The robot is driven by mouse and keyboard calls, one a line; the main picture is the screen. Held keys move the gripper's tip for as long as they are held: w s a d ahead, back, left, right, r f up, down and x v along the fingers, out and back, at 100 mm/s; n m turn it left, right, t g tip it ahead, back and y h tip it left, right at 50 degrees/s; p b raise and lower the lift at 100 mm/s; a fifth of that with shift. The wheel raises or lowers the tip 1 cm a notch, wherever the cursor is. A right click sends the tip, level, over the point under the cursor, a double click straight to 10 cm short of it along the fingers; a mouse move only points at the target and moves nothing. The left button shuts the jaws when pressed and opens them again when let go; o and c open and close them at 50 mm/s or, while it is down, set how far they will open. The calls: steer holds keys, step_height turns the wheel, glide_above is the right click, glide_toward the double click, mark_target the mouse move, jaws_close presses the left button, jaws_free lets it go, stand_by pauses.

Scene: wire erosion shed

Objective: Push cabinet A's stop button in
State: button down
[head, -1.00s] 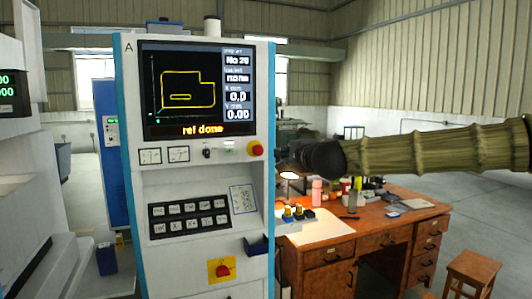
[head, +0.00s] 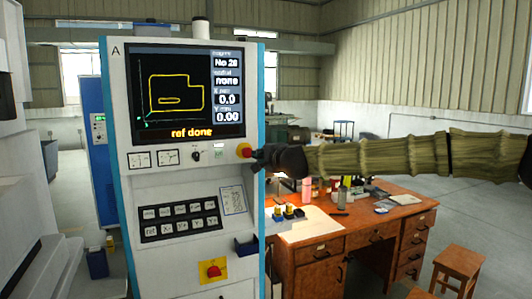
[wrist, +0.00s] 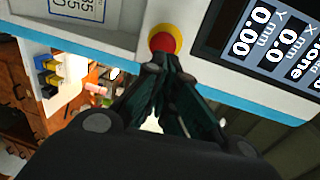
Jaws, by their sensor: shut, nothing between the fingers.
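Cabinet A (head: 121,215) is a white control cabinet with blue edges and the letter A at its top left. Its stop button (head: 244,150) is a red knob on a yellow ring, to the right below the screen. In the wrist view the red button (wrist: 161,43) shows just beyond my fingertips. My gripper (head: 257,161) is shut and empty, at the cabinet's right edge, close beside the button. In the wrist view my gripper (wrist: 154,70) has its tips at the button's near edge; whether they touch it I cannot tell.
The screen (head: 172,92) reads "ref done". A red rotary switch on a yellow plate (head: 213,270) sits low on the cabinet. A small dark holder (head: 246,247) juts from the right side. A wooden desk (head: 370,235) with bottles and papers stands behind, and a stool (head: 459,262) at right.

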mark_target(246, 152)
steer(key=p+x, duration=0.2)
steer(key=x, duration=0.2)
steer(key=shift+w+a, duration=0.2)
steer(key=shift+w, duration=0.15)
steer(key=shift+w+f, duration=0.1)
